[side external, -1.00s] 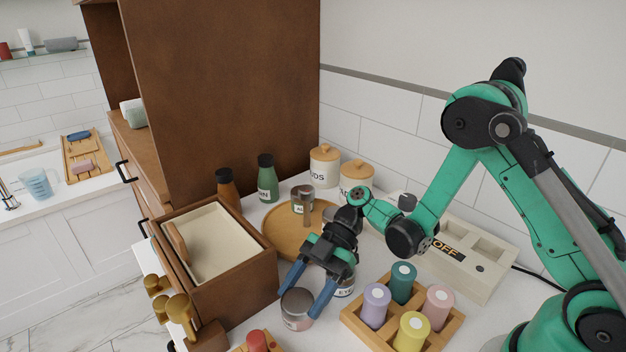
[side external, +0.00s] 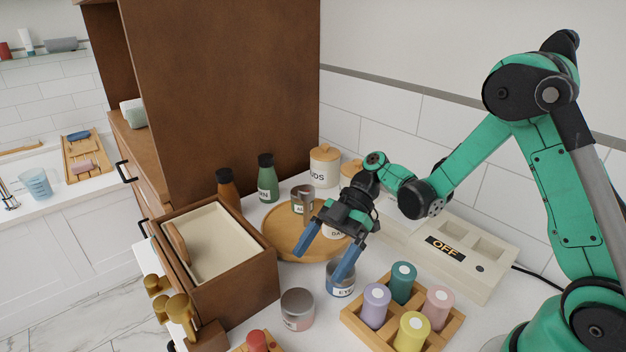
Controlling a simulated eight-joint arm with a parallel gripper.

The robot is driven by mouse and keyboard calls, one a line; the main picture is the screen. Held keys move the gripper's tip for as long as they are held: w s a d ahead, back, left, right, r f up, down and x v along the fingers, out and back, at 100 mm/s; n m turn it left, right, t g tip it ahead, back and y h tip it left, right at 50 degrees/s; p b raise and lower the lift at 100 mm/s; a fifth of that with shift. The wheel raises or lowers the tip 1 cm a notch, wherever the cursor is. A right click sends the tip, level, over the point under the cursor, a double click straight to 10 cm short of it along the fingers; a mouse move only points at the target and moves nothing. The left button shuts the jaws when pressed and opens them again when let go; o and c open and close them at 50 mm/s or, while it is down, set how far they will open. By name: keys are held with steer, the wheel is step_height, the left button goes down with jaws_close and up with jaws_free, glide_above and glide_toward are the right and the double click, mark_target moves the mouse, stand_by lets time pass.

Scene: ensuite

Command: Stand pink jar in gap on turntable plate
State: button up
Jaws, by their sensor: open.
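The pink jar (side external: 297,311), with a grey top and a pinkish lower side, stands upright on the white counter, in front of the round wooden turntable plate (side external: 283,238). A metallic jar (side external: 303,199) and a white labelled jar (side external: 333,231) stand on the plate; my gripper partly hides the white one. The exact gap between them is hard to make out. My gripper (side external: 319,264) is open and empty, above and behind the pink jar, its blue fingers pointing down. Its right finger overlaps a jar labelled EYE (side external: 341,286) in the picture; contact cannot be told.
A wooden rack (side external: 376,338) with several coloured cylinders stands right of the pink jar. A brown box (side external: 245,286) with a cream inside stands left of the plate. Two bottles (side external: 267,180) stand behind the plate. A grey unit reading OFF (side external: 446,249) is at right.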

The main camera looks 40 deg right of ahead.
steer(key=r+m+t+h, duration=0.1)
steer(key=m, duration=0.2)
steer(key=d+r+m+t+h, duration=0.1)
steer(key=r+m+h, duration=0.1)
steer(key=m, duration=0.1)
steer(key=s+r+m+t+h, duration=0.1)
steer(key=r+m+h, duration=0.1)
steer(key=m, duration=0.1)
steer(key=shift+d+t, duration=0.2)
steer(key=shift+t, duration=0.1)
steer(key=s+d+r+m+t+h, duration=0.3)
steer(key=d+m+t+h, duration=0.1)
steer(key=m, duration=0.4)
steer(key=shift+h, duration=0.7)
steer(key=shift+o, duration=0.4)
steer(key=shift+s+d+r+m+t+h, duration=0.2)
steer(key=shift+d+r+m+t+h, duration=0.15)
steer(key=shift+m+t, duration=0.25)
steer(key=shift+f, duration=0.1)
steer(key=n+g+y, duration=0.1)
steer(key=n+g, duration=0.5)
steer(key=n, duration=0.2)
glide_above(298, 301)
steer(key=f, duration=0.7)
steer(key=shift+s+d, duration=0.25)
steer(key=shift+d, duration=0.05)
steer(key=shift+w+a+f, duration=0.15)
steer(key=shift+f, duration=1.25)
steer(key=shift+w+a+f, duration=0.15)
steer(key=shift+f, duration=1.25)
